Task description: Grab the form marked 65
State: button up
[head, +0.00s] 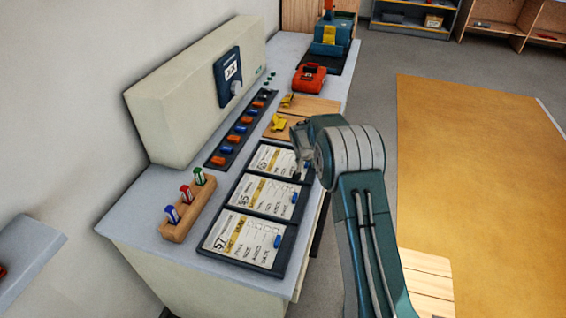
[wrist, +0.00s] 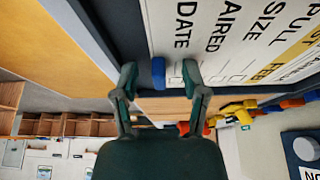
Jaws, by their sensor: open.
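Three white forms with yellow bands lie in a dark tray (head: 205,252) on the bench in the head view. The near form (head: 240,238) reads 57. The middle form (head: 262,197) has a number I cannot read surely. The far form (head: 270,160) is partly hidden by my gripper, and its number is too small to read. Each of the near two has a blue tab at its right edge. My gripper (head: 299,166) is at the right end of the far form. In the wrist view my open gripper (wrist: 158,82) has a blue tab (wrist: 158,72) between its fingertips; the form (wrist: 240,35) lies beyond.
A wooden block with coloured markers (head: 188,208) stands left of the tray. A rail of orange and blue pieces (head: 240,130) and a cream machine (head: 200,85) lie behind. Yellow clips (head: 278,122) and a red device (head: 309,78) sit farther along. Floor right is open.

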grip_shut()
jog(key=shift+r, duration=0.1)
